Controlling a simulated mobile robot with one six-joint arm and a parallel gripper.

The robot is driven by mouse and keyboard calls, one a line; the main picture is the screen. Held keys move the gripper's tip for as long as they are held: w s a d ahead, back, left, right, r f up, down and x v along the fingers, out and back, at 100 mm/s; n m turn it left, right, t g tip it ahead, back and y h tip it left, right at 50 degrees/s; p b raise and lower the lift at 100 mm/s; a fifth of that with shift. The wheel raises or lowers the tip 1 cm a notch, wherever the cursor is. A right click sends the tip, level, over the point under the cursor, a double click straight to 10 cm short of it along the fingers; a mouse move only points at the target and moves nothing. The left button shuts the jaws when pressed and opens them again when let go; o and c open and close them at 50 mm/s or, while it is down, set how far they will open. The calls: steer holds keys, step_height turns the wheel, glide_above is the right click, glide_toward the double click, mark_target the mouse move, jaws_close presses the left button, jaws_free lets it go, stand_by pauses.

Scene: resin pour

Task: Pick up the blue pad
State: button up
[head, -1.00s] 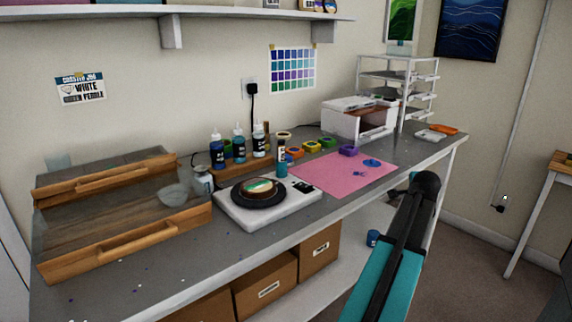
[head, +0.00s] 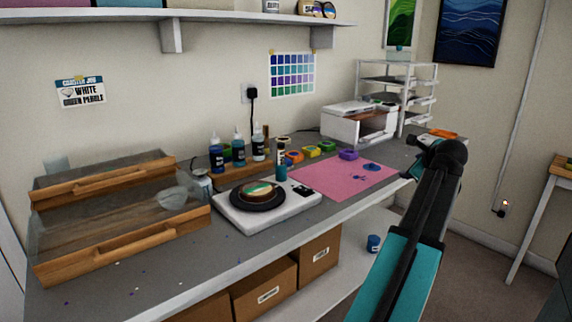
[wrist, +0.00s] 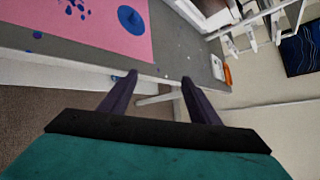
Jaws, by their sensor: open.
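No object is clearly marked as the blue pad. A small blue item (head: 373,243) sits low under the bench, on or near the lower white shelf; it is too small to tell its kind. A flat round blue patch (head: 371,167) lies on the pink mat (head: 330,180); it also shows in the wrist view (wrist: 131,19). My gripper (wrist: 159,77) is open and empty, its fingers pointing toward the bench's front edge. In the head view it is partly hidden by my arm, near the bench's right end.
Orange, yellow, green and purple pads (head: 348,154) stand behind the mat. A scale (head: 285,207) with a round piece, a wooden-handled tray (head: 110,250), dropper bottles (head: 238,146), a printer (head: 355,128) and a white rack (head: 405,70) occupy the bench. Boxes (head: 265,285) stand below.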

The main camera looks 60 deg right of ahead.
steer(key=w+a+r+y+p, duration=0.3)
steer(key=w+p, duration=0.6)
steer(key=w, duration=0.3)
steer(key=w+a+r+y+p, duration=0.3)
steer(key=w+a+p, duration=0.3)
steer(key=w+p, duration=0.3)
steer(key=w+a+r+g+y+p, duration=0.1)
steer(key=w+a+r+y+p, duration=0.2)
steer(key=w+p, duration=0.6)
steer(key=w+a+r, duration=0.1)
steer(key=w+a, duration=0.1)
steer(key=w, duration=0.3)
steer(key=shift+w+r+m, duration=0.2)
steer(key=shift+w+m, duration=0.15)
steer(key=shift+m, duration=0.05)
steer(key=shift+f, duration=0.1)
steer(key=p, duration=0.2)
glide_above(289, 161)
steer(key=shift+s+a+f, duration=0.1)
steer(key=shift+f, duration=1.85)
steer(key=shift+s+a+f, duration=0.1)
steer(key=shift+f, duration=1.8)
steer(key=shift+w+f, duration=0.1)
